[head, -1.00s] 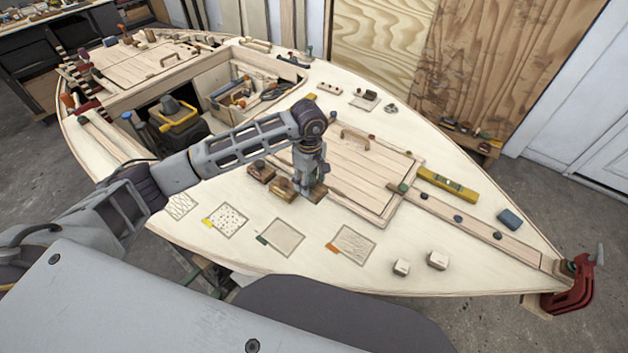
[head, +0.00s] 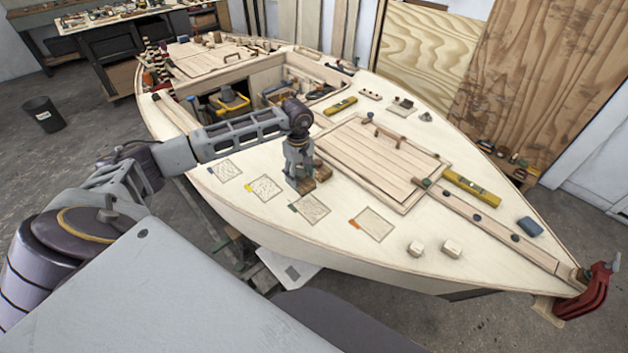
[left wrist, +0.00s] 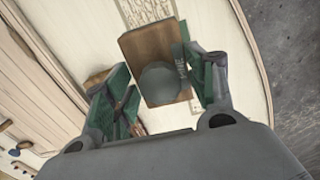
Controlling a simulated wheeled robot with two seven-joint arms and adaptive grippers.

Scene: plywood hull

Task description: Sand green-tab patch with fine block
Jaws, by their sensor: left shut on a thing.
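The green-tab patch (head: 311,208) lies on the pale deck, its small green tab (head: 293,207) at its left edge. My left gripper (head: 299,180) points down just behind this patch, shut on a brown sanding block (head: 304,187). In the left wrist view the held block (left wrist: 143,50) sits between the green-padded fingers (left wrist: 160,85), with a textured patch (left wrist: 147,10) just beyond it. Another brown block (head: 322,173) stands to the right of the gripper. My right gripper is out of view.
The yellow-tab patch (head: 264,188) is to the left and the orange-tab patch (head: 373,224) to the right. A raised hatch (head: 375,160) lies behind. Two pale blocks (head: 452,248) stand at the right. The front deck edge is free.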

